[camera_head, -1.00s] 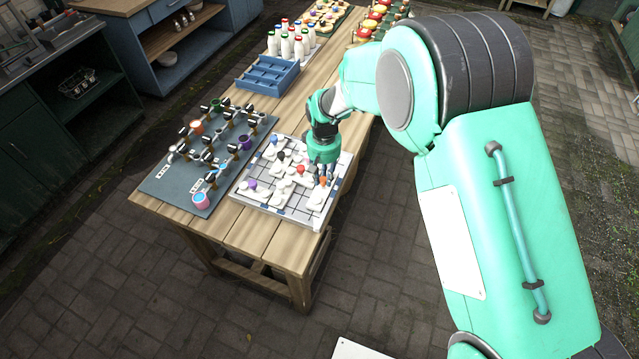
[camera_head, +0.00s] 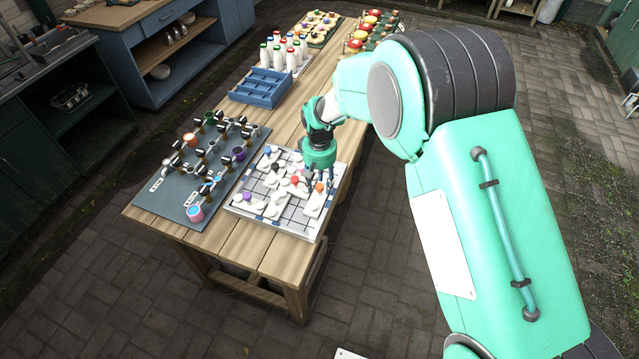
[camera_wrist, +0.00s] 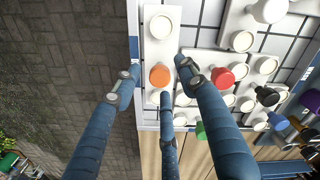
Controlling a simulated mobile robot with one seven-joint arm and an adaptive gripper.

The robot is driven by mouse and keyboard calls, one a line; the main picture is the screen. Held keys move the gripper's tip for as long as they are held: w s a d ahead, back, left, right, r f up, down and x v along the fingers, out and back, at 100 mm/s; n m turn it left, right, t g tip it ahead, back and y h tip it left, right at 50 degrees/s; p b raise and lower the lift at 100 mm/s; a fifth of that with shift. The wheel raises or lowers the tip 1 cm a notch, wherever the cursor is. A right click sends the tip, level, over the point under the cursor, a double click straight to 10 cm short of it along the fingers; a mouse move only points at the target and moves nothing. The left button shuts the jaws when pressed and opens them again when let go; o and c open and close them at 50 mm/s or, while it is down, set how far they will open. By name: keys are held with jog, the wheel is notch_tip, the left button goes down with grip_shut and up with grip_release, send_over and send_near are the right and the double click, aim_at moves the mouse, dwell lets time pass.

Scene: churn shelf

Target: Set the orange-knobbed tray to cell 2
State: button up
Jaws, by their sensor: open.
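The orange-knobbed tray (camera_head: 313,203) is a long white piece on the white gridded board (camera_head: 262,214), near the board's right edge. Its orange knob (camera_wrist: 160,75) shows clearly in the wrist view, with a round white disc on the tray above it. My gripper (camera_wrist: 157,82) is open, pointing down, its three blue fingers spread around the knob with visible gaps. In the head view my gripper (camera_head: 319,172) is over the right part of the board, close to the knob. Whether the fingertips are level with the knob is hard to tell. Cell numbers are not readable.
A white tray with a red knob (camera_wrist: 222,77) lies close to the right of my fingers; black, green and purple knobs are also near. A dark rack with cups (camera_head: 160,206) stands left of the board. A blue divided crate (camera_head: 260,98) and bottles (camera_head: 283,52) stand behind.

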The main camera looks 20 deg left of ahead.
aim_at(321, 186)
notch_tip(321, 186, up, 12)
jog(key=shift+f, duration=0.15)
dwell(0.5)
dwell(0.4)
jog(key=s+d+r+m+t, duration=0.1)
jog(key=s+d+r+m, duration=0.15)
jog(key=d+r, duration=0.95)
jog(key=s+d+r+m+t, duration=0.15)
jog(key=s+d+r, duration=0.25)
jog(key=d+r, duration=0.75)
jog(key=s+d+r+m+t+b, duration=0.1)
jog(key=s+d+m+t, duration=0.2)
jog(key=s+d, duration=1.9)
jog(key=shift+m, duration=1)
